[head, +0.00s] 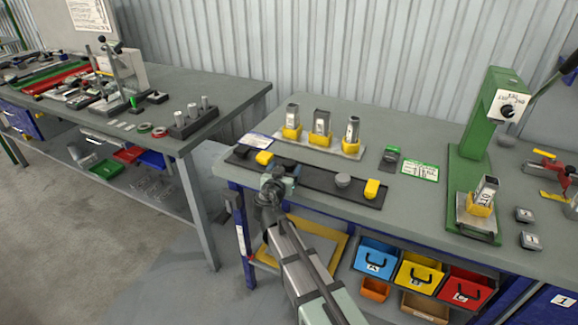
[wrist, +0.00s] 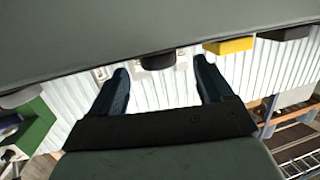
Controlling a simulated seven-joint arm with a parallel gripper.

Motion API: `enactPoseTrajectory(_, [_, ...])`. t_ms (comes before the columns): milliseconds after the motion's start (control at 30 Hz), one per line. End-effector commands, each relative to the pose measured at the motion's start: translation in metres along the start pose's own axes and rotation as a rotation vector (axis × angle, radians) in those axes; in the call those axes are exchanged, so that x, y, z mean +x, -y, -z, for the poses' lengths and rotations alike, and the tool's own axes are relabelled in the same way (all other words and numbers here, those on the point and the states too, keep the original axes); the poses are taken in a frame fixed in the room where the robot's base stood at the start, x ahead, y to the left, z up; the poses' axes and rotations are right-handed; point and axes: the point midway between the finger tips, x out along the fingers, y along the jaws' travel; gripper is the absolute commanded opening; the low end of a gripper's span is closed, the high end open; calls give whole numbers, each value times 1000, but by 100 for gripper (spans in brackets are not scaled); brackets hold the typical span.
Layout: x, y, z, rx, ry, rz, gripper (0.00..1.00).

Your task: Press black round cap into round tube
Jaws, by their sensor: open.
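A dark cap (head: 343,180) with a round outline stands on the black strip (head: 318,182) at the table's front. My gripper (head: 283,172) is at this strip, left of that cap, open and empty. In the wrist view the fingers of my gripper (wrist: 161,75) are spread, with another dark cap (wrist: 157,61) showing in the gap; its shape is unclear, and in the head view my gripper hides that spot. Three upright tubes in yellow holders stand on a plate behind the strip: left (head: 293,113), middle (head: 321,122), right (head: 352,130). I cannot tell which is round.
Yellow caps (head: 264,158) (head: 371,189) and a dark cap (head: 242,151) also sit on the strip. A green press (head: 478,125) stands at right with a tube (head: 486,189) in a yellow holder. Coloured bins (head: 418,271) hang below the table. Bare tabletop lies right of the strip.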

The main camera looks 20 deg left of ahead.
Motion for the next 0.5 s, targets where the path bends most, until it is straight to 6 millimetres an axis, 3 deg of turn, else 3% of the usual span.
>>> enactPoseTrajectory(400, [47, -1, 1, 0, 1, -1, 80])
enactPoseTrajectory(500, [51, -1, 1, 0, 1, -1, 80])
